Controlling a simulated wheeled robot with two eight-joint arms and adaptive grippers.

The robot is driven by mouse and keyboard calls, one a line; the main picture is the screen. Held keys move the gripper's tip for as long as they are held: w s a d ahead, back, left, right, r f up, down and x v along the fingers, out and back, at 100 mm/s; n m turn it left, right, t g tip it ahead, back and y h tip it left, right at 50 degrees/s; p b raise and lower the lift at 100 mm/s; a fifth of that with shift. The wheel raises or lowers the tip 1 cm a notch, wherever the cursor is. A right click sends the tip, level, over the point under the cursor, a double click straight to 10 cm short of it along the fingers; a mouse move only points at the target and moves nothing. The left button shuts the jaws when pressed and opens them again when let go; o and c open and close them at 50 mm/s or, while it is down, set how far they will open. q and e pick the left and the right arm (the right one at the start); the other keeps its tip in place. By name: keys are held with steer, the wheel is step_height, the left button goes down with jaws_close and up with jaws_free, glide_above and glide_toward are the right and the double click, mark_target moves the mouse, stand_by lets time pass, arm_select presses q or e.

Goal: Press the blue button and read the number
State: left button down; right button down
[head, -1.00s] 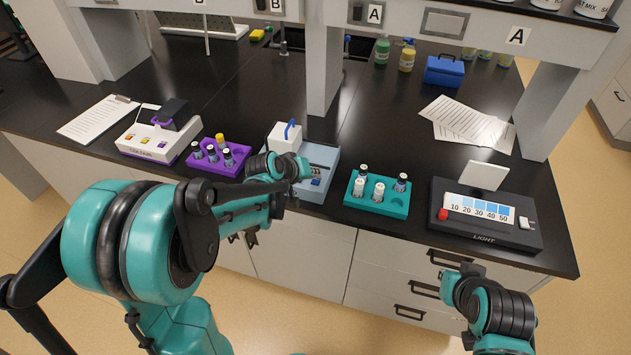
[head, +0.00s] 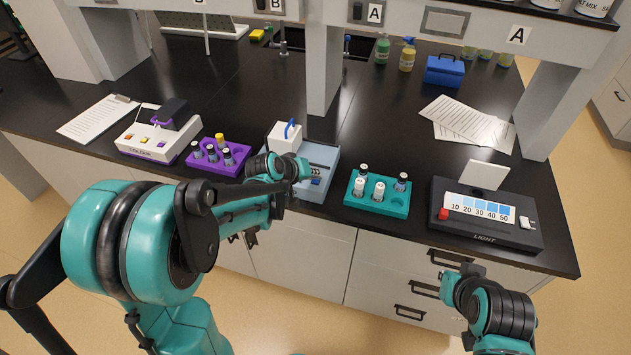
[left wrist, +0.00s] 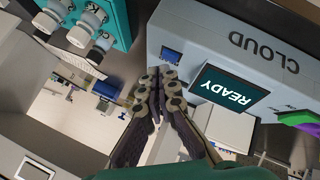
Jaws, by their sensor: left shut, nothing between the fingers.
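The pale blue-grey CLOUD device (head: 322,157) stands near the bench's front edge in the head view. It fills the upper right of the left wrist view (left wrist: 215,35), where its lettering appears upside down. Its screen (left wrist: 228,88) reads READY; no number shows on it. The blue button (left wrist: 172,55) is a small square on its front part. My left gripper (left wrist: 167,72) is shut and empty, its fingertips right at the button's near edge; I cannot tell whether they touch it. In the head view my left arm covers part of the device. My right gripper (head: 469,271) is low at the right, away from the bench, its fingers unclear.
A purple vial rack (head: 236,168) and a white device with coloured buttons (head: 150,141) are left of the CLOUD device. A teal vial rack (head: 396,208) and the black LIGHT device (head: 515,237) are to its right. The bench middle behind is mostly clear.

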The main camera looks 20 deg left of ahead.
mark_target(314, 184)
arm_select(q)
steer(key=shift+f, duration=0.2)
steer(key=shift+f+b, duration=0.4)
steer(key=shift+b, duration=0.05)
stand_by(0.5)
steer(key=shift+r, duration=0.15)
steer(key=shift+r+p, duration=0.65)
steer(key=shift+r, duration=0.05)
step_height(314, 184, up, 5)
steer(key=p, duration=0.4)
stand_by(0.4)
steer(key=shift+s, duration=0.1)
stand_by(0.4)
